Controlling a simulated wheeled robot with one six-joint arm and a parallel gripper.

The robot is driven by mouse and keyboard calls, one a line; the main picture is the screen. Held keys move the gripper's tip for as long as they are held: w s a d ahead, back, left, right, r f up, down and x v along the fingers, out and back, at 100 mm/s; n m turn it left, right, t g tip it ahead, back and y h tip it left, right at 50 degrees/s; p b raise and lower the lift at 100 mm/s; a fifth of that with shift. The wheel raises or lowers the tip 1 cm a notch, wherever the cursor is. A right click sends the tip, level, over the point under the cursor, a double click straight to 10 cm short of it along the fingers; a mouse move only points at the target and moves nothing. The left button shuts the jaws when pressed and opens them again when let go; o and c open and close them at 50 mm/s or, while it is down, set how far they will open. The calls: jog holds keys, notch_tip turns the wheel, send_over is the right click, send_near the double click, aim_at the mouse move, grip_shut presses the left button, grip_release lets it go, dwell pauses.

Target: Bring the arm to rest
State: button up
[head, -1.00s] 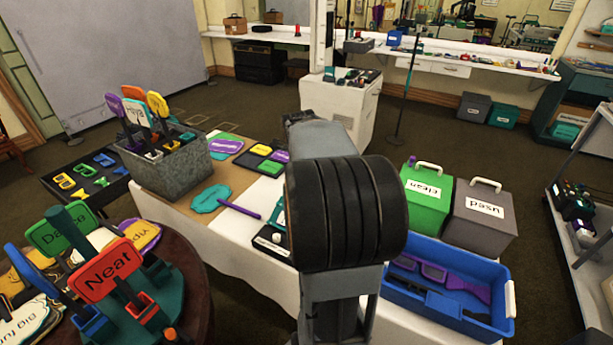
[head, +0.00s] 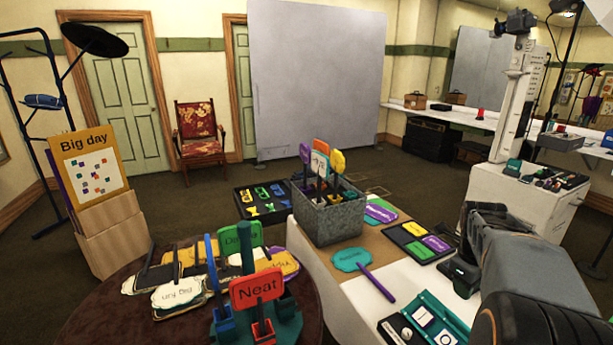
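My arm (head: 535,270) shows at the lower right in the head view, as grey and black links over the right part of the white-covered table (head: 325,285). The gripper at its end cannot be made out; it is hidden behind the arm's links or outside the picture. Whether it holds anything does not show. On the table near the arm lie an open teal case (head: 440,318), a small black and teal item (head: 462,275) and a dark tray with yellow and purple signs (head: 418,240).
A grey metal bin (head: 330,218) of paddle signs stands on the table's far end. A white cart (head: 528,215) stands behind my arm. Open floor (head: 200,215) lies around the red chair (head: 198,135).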

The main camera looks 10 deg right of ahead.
jog(key=s+a+n+t+y+p, duration=0.1)
jog(key=s+a+n+p, duration=0.2)
jog(key=a+n, duration=0.9)
jog(key=s+a+r+n+t+y+p, duration=0.1)
jog(key=s+a+n+t+p, duration=0.1)
jog(key=a+n, duration=1.1)
jog(key=s+n+p, duration=0.1)
jog(key=n, duration=0.6)
jog(key=shift+s+r, duration=0.2)
jog(key=shift+r, duration=0.1)
jog(key=shift+a, duration=0.1)
